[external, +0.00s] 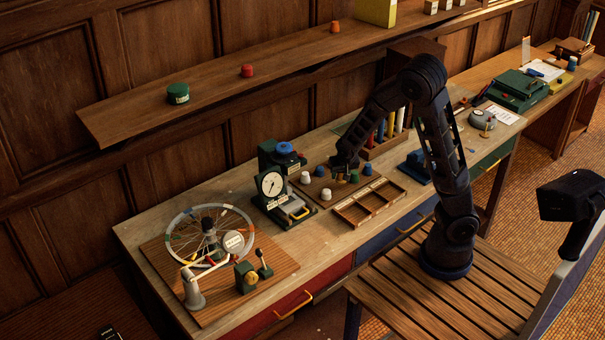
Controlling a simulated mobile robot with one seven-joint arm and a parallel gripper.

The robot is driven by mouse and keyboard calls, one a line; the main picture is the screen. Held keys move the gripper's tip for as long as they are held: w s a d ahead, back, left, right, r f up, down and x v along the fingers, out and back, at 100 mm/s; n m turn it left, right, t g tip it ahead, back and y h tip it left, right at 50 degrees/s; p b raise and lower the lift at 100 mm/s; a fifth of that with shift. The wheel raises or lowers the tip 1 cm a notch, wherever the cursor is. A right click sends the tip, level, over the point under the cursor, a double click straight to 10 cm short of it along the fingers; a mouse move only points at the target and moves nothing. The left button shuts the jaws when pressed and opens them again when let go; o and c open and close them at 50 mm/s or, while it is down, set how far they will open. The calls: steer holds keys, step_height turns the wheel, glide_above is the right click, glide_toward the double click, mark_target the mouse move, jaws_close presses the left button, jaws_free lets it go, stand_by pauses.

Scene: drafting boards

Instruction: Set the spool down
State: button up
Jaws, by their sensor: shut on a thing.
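My gripper (346,172) is low over a dark wooden board (313,190) at the middle of the bench. It is shut on a small spool, mostly hidden by the fingers; its colour and whether it touches the board are hard to tell.
An empty compartmented wooden tray (370,204) lies in front of the board. A dial gauge (271,184) stands to the left, a spoked wheel (208,235) farther left. A rack of coloured books (390,128) stands behind the gripper. A shelf (215,90) runs along the wall.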

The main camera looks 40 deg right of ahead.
mark_target(340, 181)
steer(key=shift+f, duration=2)
steer(key=shift+f, duration=0.15)
steer(key=o, duration=1.1)
steer(key=v, duration=1.2)
